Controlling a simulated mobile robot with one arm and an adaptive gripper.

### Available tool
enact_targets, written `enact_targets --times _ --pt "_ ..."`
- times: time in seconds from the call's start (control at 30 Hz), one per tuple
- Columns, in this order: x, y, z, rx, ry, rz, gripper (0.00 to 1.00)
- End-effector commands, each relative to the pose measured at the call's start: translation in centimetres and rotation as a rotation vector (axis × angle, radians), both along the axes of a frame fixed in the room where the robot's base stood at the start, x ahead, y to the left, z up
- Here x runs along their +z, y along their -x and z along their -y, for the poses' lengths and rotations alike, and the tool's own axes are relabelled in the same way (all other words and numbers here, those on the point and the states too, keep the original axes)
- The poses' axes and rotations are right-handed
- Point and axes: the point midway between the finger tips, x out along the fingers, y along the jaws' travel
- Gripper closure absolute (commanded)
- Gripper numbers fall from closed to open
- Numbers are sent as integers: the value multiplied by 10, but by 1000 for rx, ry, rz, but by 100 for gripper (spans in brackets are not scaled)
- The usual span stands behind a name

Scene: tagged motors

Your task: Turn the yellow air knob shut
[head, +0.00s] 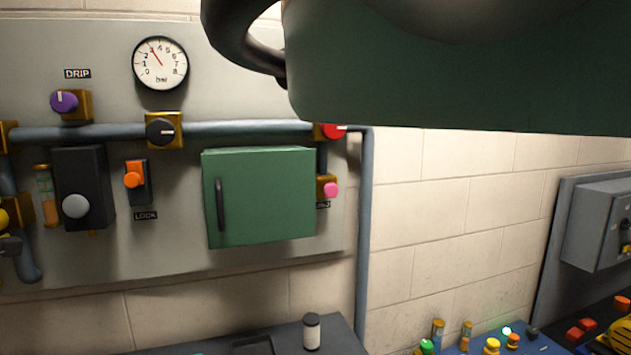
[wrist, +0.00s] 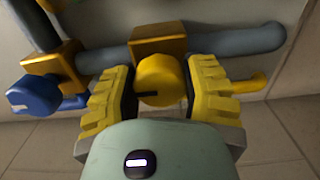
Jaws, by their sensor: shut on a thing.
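The yellow air knob (wrist: 160,75) sits on a brass-coloured valve block (wrist: 160,42) on a grey pipe in the wrist view. A dark pointer mark shows on its face, running toward the left finger. My gripper (wrist: 162,88) has its yellow ribbed fingers on both sides of the knob, shut on it. In the head view a yellow knob (head: 3,219) shows only in part at the left edge, and I cannot make out the gripper there.
A blue knob (wrist: 34,95) on another brass-coloured block is close left of the gripper in the wrist view. In the head view the panel carries a pressure gauge (head: 160,63), a green cabinet (head: 260,197), a purple DRIP knob (head: 64,101) and an orange LOCK switch (head: 134,178).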

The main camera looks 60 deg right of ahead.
Motion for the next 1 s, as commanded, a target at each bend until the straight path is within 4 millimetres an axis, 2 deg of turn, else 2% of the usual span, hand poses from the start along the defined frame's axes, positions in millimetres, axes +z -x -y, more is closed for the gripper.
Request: enact_targets --times 0.2,0.23,0.5,0.83,1.0 --pt "-1 0 1 -3 0 -4 89" --pt "-1 0 1 -3 0 -4 48" --pt "-1 0 1 -2 -1 -1 20" --pt "0 1 -1 -1 0 0 19" --pt "-1 10 -7 -1 2 0 19"
